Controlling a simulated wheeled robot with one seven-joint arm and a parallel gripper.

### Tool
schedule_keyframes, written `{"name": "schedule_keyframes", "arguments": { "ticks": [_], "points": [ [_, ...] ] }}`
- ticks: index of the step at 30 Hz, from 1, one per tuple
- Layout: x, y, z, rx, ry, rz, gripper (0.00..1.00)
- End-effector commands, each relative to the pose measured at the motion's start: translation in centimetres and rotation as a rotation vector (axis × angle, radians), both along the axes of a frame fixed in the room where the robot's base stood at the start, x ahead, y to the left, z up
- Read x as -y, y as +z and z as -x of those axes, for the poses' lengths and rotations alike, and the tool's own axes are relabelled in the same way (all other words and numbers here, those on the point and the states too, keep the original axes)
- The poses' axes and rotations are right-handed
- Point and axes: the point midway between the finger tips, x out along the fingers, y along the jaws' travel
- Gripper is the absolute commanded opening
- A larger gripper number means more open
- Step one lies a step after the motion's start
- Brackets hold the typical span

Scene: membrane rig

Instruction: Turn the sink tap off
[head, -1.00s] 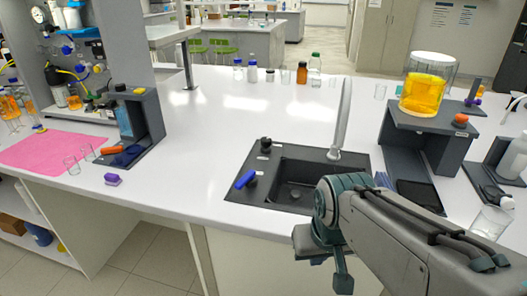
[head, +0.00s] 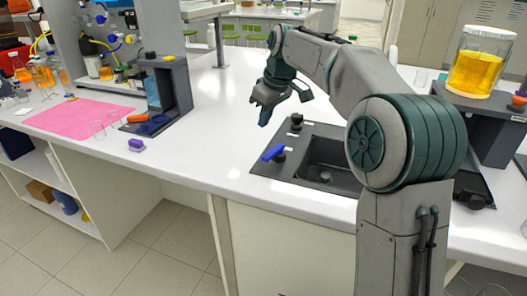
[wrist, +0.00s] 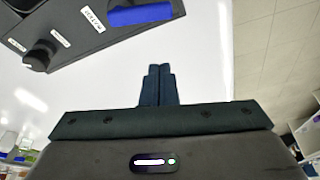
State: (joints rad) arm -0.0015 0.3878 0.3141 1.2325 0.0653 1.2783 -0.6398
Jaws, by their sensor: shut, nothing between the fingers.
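The dark sink (head: 330,165) is set into the white bench, partly hidden behind my arm in the head view. A blue lever handle (head: 273,152) lies at its front left corner on a dark round base. A black knob (head: 296,120) stands behind it on the sink's rim. In the wrist view the blue handle (wrist: 140,14) is at the top, and the black knob (wrist: 38,55) is at upper left. My gripper (head: 264,121) is shut and empty, left of the black knob and behind the blue handle, apart from both. Its closed fingers (wrist: 158,84) show in the wrist view. The spout is mostly hidden.
A jar of yellow liquid (head: 478,68) stands on a grey stand at right.

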Motion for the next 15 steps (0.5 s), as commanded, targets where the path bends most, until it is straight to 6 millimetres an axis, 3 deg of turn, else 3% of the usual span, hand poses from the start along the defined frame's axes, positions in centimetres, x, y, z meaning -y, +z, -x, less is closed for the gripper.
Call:
{"name": "schedule_keyframes", "arguments": {
  "ticks": [8,15],
  "points": [
    [-1.2,-1.3,-1.7,0.006,0.052,-0.02,0.0],
    [-2.4,-5.6,-2.4,0.002,0.053,-0.019,0.0]
  ]
}}
